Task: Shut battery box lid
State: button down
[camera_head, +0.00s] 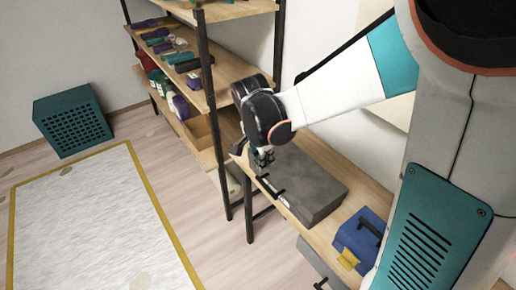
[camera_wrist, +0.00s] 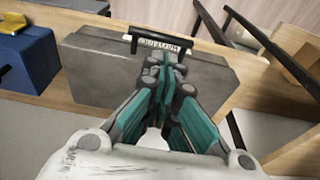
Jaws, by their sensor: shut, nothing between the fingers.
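A long dark grey box (camera_head: 312,188) lies on a wooden bench, its top flat with no open gap that I can see. It also shows in the wrist view (camera_wrist: 95,70), with a black bar handle (camera_wrist: 160,39) and a pale label on its edge. The label is too small to read surely, so I cannot tell whether this is the battery box. My gripper (camera_head: 262,160) is shut and empty at the left end of the grey box. In the wrist view my gripper (camera_wrist: 165,62) covers part of the box and sits close to the handle; contact is unclear.
A blue box (camera_head: 360,236) with a yellow latch stands right of the grey box on the bench (camera_head: 377,196). A shelf rack (camera_head: 232,72) with several coloured items stands behind on the left. A teal crate (camera_head: 72,122) and a pale mat (camera_head: 92,220) are on the floor.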

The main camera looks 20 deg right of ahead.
aim_at(268, 187)
jog(key=f+b, duration=0.1)
jog(key=f, duration=0.2)
jog(key=d+f+b, duration=0.1)
jog(key=f, duration=0.1)
jog(key=f+b, duration=0.1)
jog(key=f, duration=0.2)
jog(key=shift+w+d+f, duration=0.2)
jog(key=shift+w+f, duration=0.05)
jog(key=shift+f, duration=0.1)
notch_tip(268, 187, down, 2)
jog(key=shift+s+a+f+b, duration=0.15)
jog(key=shift+b, duration=0.85)
jog(key=shift+s, duration=0.25)
